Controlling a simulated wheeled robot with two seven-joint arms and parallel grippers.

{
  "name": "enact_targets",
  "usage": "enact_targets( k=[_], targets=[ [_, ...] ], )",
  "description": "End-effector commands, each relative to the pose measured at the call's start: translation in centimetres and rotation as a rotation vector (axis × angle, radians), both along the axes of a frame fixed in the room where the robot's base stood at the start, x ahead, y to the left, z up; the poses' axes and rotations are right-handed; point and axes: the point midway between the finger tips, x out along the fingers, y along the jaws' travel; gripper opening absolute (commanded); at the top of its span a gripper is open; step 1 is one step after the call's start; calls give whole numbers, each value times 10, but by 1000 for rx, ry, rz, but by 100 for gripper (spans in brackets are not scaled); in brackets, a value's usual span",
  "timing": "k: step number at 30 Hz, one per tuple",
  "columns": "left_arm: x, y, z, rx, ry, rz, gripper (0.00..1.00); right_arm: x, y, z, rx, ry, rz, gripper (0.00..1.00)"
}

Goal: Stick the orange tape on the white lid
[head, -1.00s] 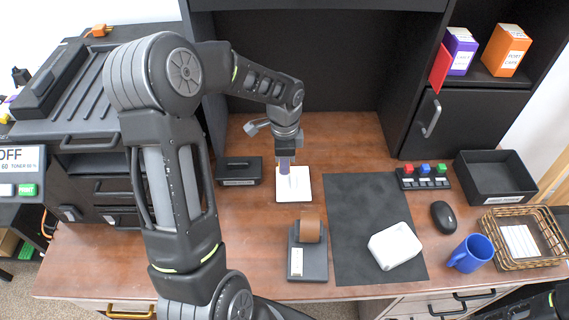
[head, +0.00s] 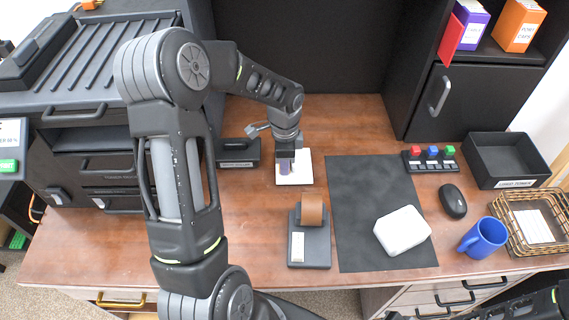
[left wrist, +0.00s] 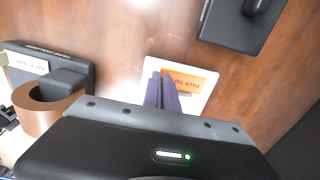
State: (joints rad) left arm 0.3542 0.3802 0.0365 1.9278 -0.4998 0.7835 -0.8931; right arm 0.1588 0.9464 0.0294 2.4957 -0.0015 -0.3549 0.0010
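An orange strip lettered as pack tape (left wrist: 184,82) lies on a white square pad (left wrist: 208,98) in the left wrist view. The pad also shows in the head view (head: 303,170), where my gripper hides the strip. My left gripper (head: 285,168) points down at the pad, its purple fingers (left wrist: 163,92) beside the left end of the strip. The fingers look close together; whether they pinch the strip is unclear. A white box with a smooth white top, apparently the lid (head: 402,230), sits on the dark mat. My right gripper is out of view.
The dark mat (head: 370,185) is clear behind the white box. A mouse (head: 453,201), blue mug (head: 484,238) and wicker basket (head: 535,220) are at right.

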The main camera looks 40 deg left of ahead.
Motion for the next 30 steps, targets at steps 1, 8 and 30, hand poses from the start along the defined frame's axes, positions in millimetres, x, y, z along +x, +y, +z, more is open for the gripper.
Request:
enact_targets(
  k=[1,8,30],
  targets=[
    [0,0,0,0,0,0,0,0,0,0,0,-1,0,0],
    [0,0,0,0,0,0,0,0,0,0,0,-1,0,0],
    [0,0,-8,0,0,0,0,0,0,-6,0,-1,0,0]
  ],
)
